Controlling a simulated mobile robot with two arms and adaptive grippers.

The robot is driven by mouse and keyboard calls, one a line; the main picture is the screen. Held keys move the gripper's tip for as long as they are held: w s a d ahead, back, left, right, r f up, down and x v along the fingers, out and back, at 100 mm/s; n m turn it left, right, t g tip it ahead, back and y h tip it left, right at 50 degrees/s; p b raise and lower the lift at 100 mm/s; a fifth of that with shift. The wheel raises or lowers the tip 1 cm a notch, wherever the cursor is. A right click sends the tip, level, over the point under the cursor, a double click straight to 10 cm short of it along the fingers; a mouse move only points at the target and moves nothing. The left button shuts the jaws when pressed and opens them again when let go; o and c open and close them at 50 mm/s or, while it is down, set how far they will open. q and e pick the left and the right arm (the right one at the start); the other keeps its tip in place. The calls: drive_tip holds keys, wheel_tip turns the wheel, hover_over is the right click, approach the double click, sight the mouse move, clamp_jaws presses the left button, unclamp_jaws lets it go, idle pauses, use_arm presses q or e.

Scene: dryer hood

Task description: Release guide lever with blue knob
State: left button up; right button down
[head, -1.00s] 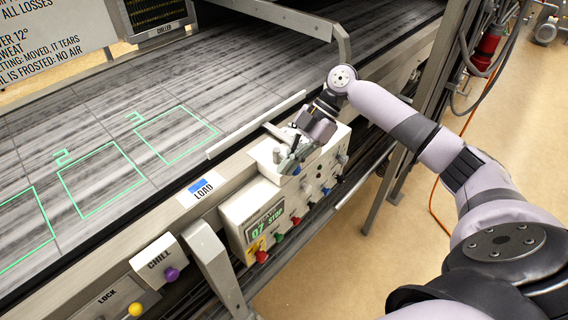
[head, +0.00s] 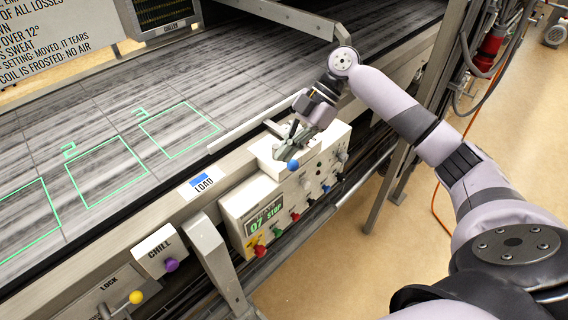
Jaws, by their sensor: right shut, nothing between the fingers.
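The blue knob (head: 293,165) of the guide lever shows at the left front of the white control box's top, beside the conveyor edge. Its lever shaft is mostly hidden behind my right gripper. My right gripper (head: 289,150) is shut and empty, its fingertips just above and behind the blue knob. I cannot tell whether they touch the lever. My left gripper is out of view.
The control box (head: 235,207) carries a lit display (head: 265,218) and several coloured knobs on its front. A CHILL box with a purple knob (head: 171,265) and a yellow-knobbed LOCK lever (head: 136,297) are at lower left. The belt (head: 105,125) is bare.

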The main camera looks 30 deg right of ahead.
drive_tip(key=w+d+r+b, duration=0.1)
drive_tip(key=w+d+r, duration=0.1)
drive_tip(key=shift+w+d+r, duration=0.1)
drive_tip(key=shift+d+r, duration=0.45)
drive_tip(key=shift+r, duration=0.05)
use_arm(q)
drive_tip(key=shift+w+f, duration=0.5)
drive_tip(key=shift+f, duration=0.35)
use_arm(e)
drive_tip(key=shift+d+r, duration=0.15)
drive_tip(key=shift+r, duration=0.1)
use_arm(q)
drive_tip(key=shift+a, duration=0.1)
use_arm(e)
drive_tip(key=shift+s, duration=0.2)
